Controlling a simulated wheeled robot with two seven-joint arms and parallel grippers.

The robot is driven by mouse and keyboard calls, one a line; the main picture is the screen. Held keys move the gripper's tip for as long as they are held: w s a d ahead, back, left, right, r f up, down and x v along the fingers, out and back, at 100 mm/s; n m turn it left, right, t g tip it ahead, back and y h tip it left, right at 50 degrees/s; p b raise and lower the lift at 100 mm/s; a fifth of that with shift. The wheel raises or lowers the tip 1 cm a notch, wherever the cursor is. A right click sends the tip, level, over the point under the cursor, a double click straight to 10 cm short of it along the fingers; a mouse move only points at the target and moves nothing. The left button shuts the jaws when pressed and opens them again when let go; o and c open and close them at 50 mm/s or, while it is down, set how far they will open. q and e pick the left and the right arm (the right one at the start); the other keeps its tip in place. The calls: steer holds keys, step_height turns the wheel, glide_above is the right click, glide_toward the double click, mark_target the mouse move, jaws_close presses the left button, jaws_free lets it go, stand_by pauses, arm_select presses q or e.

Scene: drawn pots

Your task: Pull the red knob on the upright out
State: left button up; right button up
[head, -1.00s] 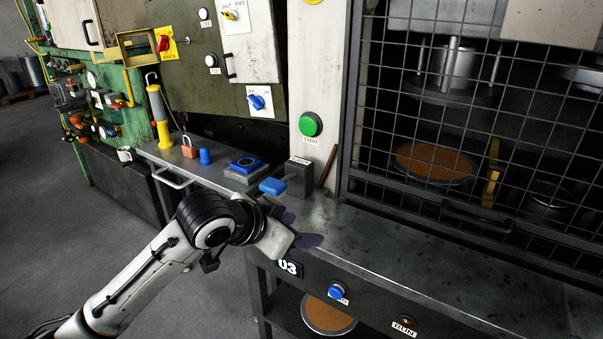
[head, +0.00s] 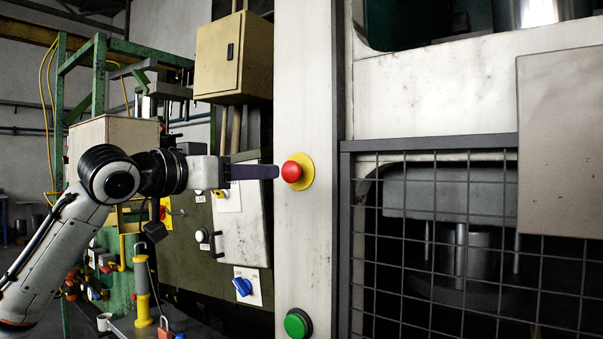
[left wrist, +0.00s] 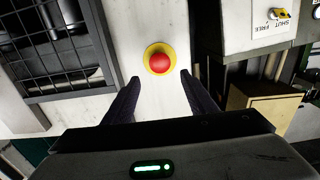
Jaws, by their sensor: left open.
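The red knob (head: 291,172) sits on a round yellow plate on the pale upright (head: 303,240). In the left wrist view the red knob (left wrist: 159,63) lies just beyond the fingertips, midway between them. My left gripper (head: 276,172) comes in from the left at the knob's height, its dark fingers pointing at it. In the left wrist view the left gripper (left wrist: 160,78) is open, with its two fingers apart and nothing between them. Whether a fingertip touches the knob cannot be told. My right gripper is not in view.
A green button (head: 297,324) is lower on the same upright. A wire mesh guard (head: 440,250) stands to the right. Left of the upright are a panel with a blue switch (head: 243,286) and a beige box (head: 233,57) above.

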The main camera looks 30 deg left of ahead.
mark_target(288, 170)
arm_select(q)
steer(key=w+p, duration=0.1)
steer(key=w, duration=0.2)
steer(key=w+p, duration=0.1)
steer(key=w, duration=0.1)
steer(key=w+p, duration=0.1)
steer(key=w, duration=0.2)
steer(key=shift+w+d+r, duration=0.2)
steer(key=shift+w+d, duration=0.1)
steer(key=shift+d, duration=0.05)
steer(key=shift+w+f, duration=0.1)
steer(key=shift+w, duration=0.6)
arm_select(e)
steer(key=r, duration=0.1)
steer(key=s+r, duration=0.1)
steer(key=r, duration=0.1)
